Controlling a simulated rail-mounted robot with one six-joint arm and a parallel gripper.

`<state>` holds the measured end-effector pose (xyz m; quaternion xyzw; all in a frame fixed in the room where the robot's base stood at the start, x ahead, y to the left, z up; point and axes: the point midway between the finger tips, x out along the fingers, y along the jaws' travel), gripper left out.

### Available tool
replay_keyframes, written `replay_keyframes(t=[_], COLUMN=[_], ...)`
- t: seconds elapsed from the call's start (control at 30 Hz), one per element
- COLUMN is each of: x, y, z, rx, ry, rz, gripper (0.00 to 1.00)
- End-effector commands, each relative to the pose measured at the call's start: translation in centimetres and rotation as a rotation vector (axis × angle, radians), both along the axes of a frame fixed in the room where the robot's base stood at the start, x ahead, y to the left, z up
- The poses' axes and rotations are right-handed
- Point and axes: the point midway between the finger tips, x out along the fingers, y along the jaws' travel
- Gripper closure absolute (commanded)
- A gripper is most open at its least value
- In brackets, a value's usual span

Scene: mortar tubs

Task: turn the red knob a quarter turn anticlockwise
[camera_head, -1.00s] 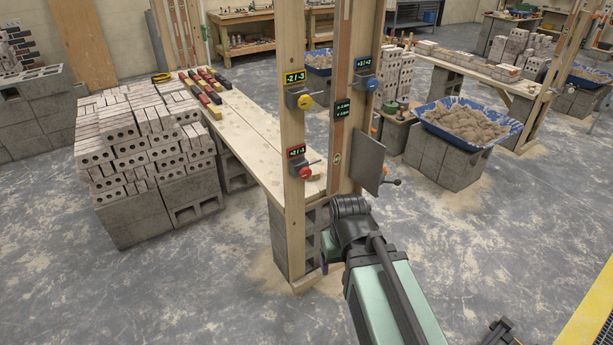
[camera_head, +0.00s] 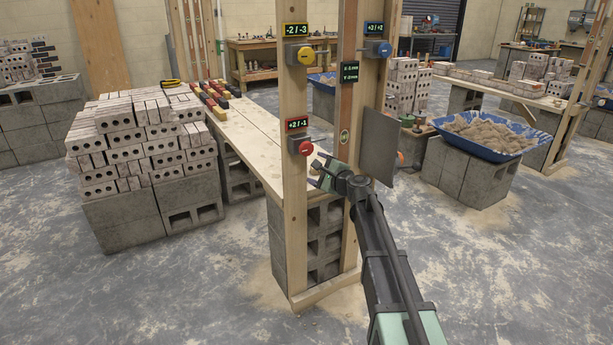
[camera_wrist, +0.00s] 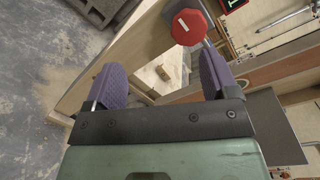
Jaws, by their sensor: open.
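In the wrist view the red knob (camera_wrist: 188,26) shows as a red eight-sided face with a white bar, at the top, right of centre. My gripper (camera_wrist: 162,75) is open, its two purple-padded fingers wide apart with nothing between them. The knob lies ahead of the fingertips, apart from them. In the head view my gripper (camera_head: 322,174) is just right of and below the knob; its fingertips are hard to make out.
A yellow knob (camera_head: 302,56) is higher on the same post; a blue knob (camera_head: 381,49) is on the right post. A dark grey panel (camera_head: 379,146) stands right of my gripper. A plank bench (camera_head: 245,130) runs behind the post. The floor in front is clear.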

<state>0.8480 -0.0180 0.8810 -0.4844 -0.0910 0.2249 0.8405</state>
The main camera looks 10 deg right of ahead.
Motion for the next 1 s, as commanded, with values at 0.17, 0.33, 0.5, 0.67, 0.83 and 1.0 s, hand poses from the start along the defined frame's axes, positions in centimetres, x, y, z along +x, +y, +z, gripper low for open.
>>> replay_keyframes(t=[0.17,0.33,0.5,0.67,0.83,1.0], x=[1.1,1.7,4.4,8.1,10.8,11.2], y=[-2.0,-1.7,-0.8,0.6,1.8,2.0], z=[1.9,1.9,1.9,1.9,1.8,1.8], rx=[0.243,0.241,0.238,0.237,0.237,0.236], ry=[0.036,0.038,0.037,0.036,0.037,0.037], rz=[-0.138,-0.134,-0.133,-0.132,-0.131,-0.132], gripper=[0.2,0.2,0.2,0.2,0.2,0.2])
